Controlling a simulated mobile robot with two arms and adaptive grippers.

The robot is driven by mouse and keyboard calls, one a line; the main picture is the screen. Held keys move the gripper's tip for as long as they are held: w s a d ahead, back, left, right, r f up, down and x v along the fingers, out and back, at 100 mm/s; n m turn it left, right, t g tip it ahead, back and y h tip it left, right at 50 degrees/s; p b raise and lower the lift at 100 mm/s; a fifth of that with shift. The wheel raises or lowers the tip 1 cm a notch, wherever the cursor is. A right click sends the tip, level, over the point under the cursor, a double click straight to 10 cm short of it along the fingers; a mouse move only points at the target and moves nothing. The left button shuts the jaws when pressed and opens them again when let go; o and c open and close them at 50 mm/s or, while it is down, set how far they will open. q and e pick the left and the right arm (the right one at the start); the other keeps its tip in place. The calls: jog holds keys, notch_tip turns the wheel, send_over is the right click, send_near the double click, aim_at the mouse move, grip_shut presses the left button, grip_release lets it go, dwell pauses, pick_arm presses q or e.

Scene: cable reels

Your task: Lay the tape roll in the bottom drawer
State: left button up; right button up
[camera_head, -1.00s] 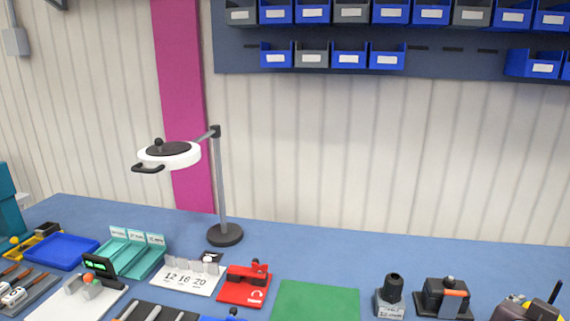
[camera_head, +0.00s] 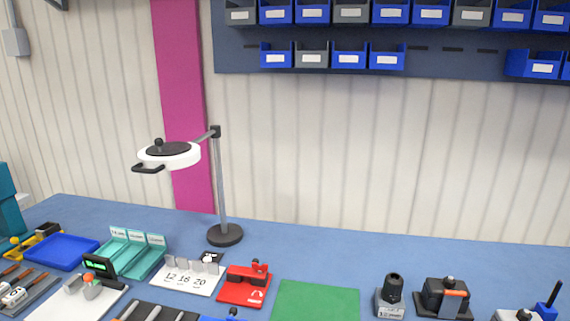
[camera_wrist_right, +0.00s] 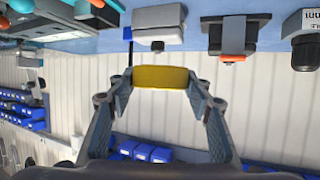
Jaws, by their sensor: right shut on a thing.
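The tape roll (camera_wrist_right: 161,77), a yellow band seen edge-on, is between the two fingers of my right gripper (camera_wrist_right: 161,79) in the right wrist view. The fingers press on it from both sides and hold it up off the bench. The right gripper is outside the head view. My left gripper is in neither view. No drawer shows in either view.
The blue bench (camera_head: 320,253) carries a lamp (camera_head: 224,234), a red device (camera_head: 245,283), a green mat (camera_head: 316,300) and a dark tool holder (camera_head: 445,297). A grey block (camera_wrist_right: 158,26) shows near the roll in the wrist view. Bins (camera_head: 348,58) hang on the wall.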

jog(key=f+n+y, duration=0.1)
jog(key=f+n+t+y, duration=0.1)
jog(key=f, duration=0.1)
jog(key=shift+a+n+y, duration=0.2)
jog(key=shift+n+y, duration=0.1)
jog(key=shift+y, duration=0.1)
jog(key=a+f+n+y, duration=0.1)
jog(key=y, duration=0.1)
jog(key=a+n+t+y, duration=0.1)
jog(key=n+y, duration=0.1)
jog(key=shift+a+f, duration=0.2)
jog(key=shift+f, duration=0.15)
jog(key=shift+a+f+n+y, duration=0.15)
jog(key=shift+a+n+y, duration=0.95)
jog(key=shift+n+y, duration=0.25)
jog(key=s+a+r+n+g+y, duration=0.25)
jog(key=a+r+n+y, duration=0.2)
jog(key=a, duration=0.25)
jog(key=s+a+r+n+g+y, duration=0.1)
jog(key=a+r+n+g+y, duration=0.35)
jog(key=a, duration=0.35)
jog(key=a+f+t, duration=0.1)
jog(key=a+f, duration=0.1)
jog(key=a, duration=0.9)
jog(key=shift+a, duration=0.25)
jog(key=shift+s+d+f+h, duration=0.1)
jog(key=shift+s+h, duration=0.05)
jog(key=shift+h, duration=0.1)
